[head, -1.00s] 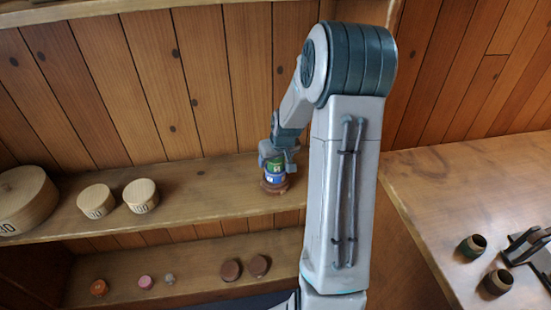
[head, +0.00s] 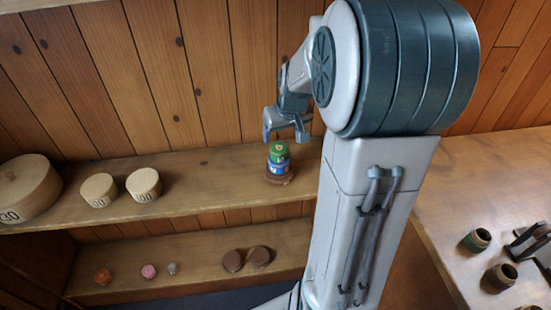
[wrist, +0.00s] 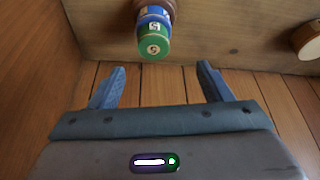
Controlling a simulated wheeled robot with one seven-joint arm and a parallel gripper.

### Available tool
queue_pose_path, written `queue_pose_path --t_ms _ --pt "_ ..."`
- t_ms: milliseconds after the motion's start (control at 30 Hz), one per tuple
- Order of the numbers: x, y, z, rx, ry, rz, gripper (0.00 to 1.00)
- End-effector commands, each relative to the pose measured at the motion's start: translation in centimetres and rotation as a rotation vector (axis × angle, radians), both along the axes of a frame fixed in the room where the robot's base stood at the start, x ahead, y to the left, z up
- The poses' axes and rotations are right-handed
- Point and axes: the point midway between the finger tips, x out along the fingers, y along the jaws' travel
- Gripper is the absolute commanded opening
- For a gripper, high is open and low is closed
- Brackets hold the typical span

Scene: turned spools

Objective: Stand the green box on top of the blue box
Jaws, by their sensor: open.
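The green box (head: 278,151) is a small round spool standing upright on top of the blue box (head: 278,167). The blue box rests on a brown round piece (head: 278,178) on the upper shelf. In the wrist view the green box (wrist: 153,42) is nearest the camera, with the blue box (wrist: 152,16) behind it. My gripper (head: 285,136) is above and apart from the stack, open and empty. Its two fingers (wrist: 158,78) are spread in the wrist view, with nothing between them.
Pale wooden round boxes (head: 98,190) and a large one (head: 25,190) stand left on the upper shelf (head: 200,178). The lower shelf holds small coloured pieces (head: 149,271) and brown ones (head: 232,261). Dark cups (head: 477,240) stand on the right-hand counter (head: 460,190).

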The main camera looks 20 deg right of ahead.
Motion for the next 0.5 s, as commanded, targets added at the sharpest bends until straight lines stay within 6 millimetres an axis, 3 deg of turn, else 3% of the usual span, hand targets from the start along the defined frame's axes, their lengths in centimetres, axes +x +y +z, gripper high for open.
queue_pose_path --t_ms 167,300,500 --pt "-4.5 5.6 2.5 -0.023 0.036 0.041 0.72" --pt "-9.5 9.4 3.9 -0.027 0.064 0.059 0.72" --pt "-16.2 12.7 4.5 -0.01 0.093 0.074 0.72"
